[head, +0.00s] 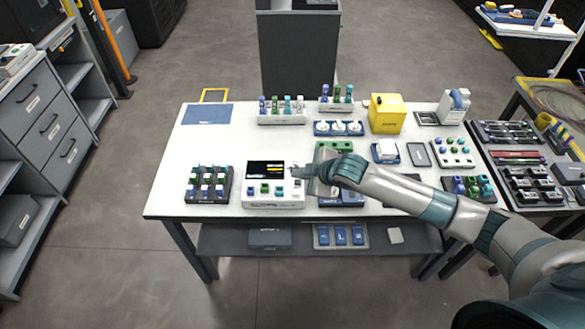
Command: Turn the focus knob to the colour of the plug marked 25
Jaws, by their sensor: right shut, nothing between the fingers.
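A white device (273,201) with a black screen (266,169) stands at the front middle of the table. Its front panel carries small green and blue knobs; which one is the focus knob is too small to tell. Coloured plugs stand upright in a white rack (282,119) and a second rack (337,106) at the back. No marking 25 is readable. My right gripper (297,173) is shut and empty at the device's upper right edge; contact cannot be told. My left gripper is out of view.
My right forearm crosses the table's right half and partly hides a green piece (334,147) and a blue tray. A yellow box (386,113) stands at the back right. A blue mat (207,114) lies at the back left. The table (217,144) is clear around the mat's front.

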